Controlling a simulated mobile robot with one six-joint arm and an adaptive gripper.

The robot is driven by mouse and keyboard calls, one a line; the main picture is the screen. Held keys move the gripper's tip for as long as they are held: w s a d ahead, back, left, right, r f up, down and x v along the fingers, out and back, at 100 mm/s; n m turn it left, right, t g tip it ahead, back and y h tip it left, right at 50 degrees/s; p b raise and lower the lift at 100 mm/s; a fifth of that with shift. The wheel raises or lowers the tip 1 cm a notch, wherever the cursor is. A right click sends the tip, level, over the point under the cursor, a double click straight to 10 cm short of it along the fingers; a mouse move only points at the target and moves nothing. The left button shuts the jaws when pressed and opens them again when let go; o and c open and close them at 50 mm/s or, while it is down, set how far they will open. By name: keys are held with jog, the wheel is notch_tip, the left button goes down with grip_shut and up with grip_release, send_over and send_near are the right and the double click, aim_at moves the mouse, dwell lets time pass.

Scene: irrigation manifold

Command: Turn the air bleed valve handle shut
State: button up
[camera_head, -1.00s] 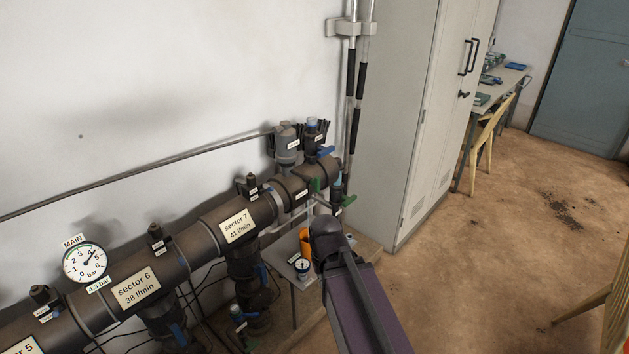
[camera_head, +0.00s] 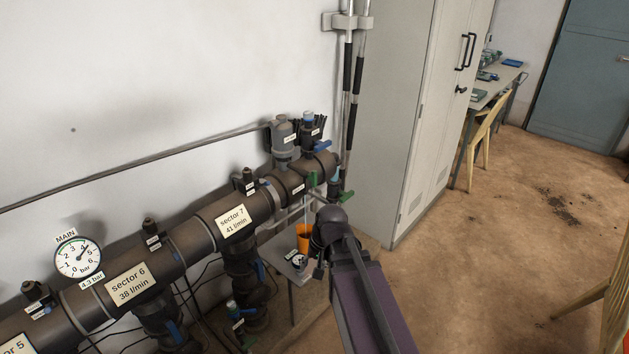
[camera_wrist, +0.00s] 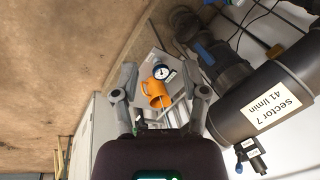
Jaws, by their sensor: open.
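Small valves stand at the far end of the dark manifold pipe (camera_head: 205,240) in the head view. One has a blue lever handle (camera_head: 322,147) beside a grey canister (camera_head: 283,140). None of these end valves shows clearly there.
An orange mug (camera_wrist: 156,92) and a small round gauge (camera_wrist: 163,72) sit on a small table (camera_wrist: 147,62) beyond my fingers. The sector 7 pipe (camera_wrist: 265,105) is at the right. A grey cabinet (camera_head: 415,130) stands right of the manifold end. Open floor (camera_head: 480,270) lies further right.

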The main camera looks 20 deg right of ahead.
jog(key=w+f+m+t+y+b, duration=0.1)
jog(key=w+m+t+y+b, duration=0.25)
jog(key=w+m, duration=0.5)
jog(key=m+t+y+b, duration=0.4)
jog(key=m+t+b, duration=0.55)
jog(key=m, duration=0.85)
send_near(316, 176)
jog(key=v, duration=0.3)
jog(key=shift+s+a+f+n+t, duration=0.1)
jog(key=shift+a+f+n+t, duration=0.15)
jog(key=shift+t, duration=0.15)
jog(key=x, duration=1.3)
jog(key=shift+w+a, duration=0.2)
jog(key=shift+w, duration=0.15)
grip_shut()
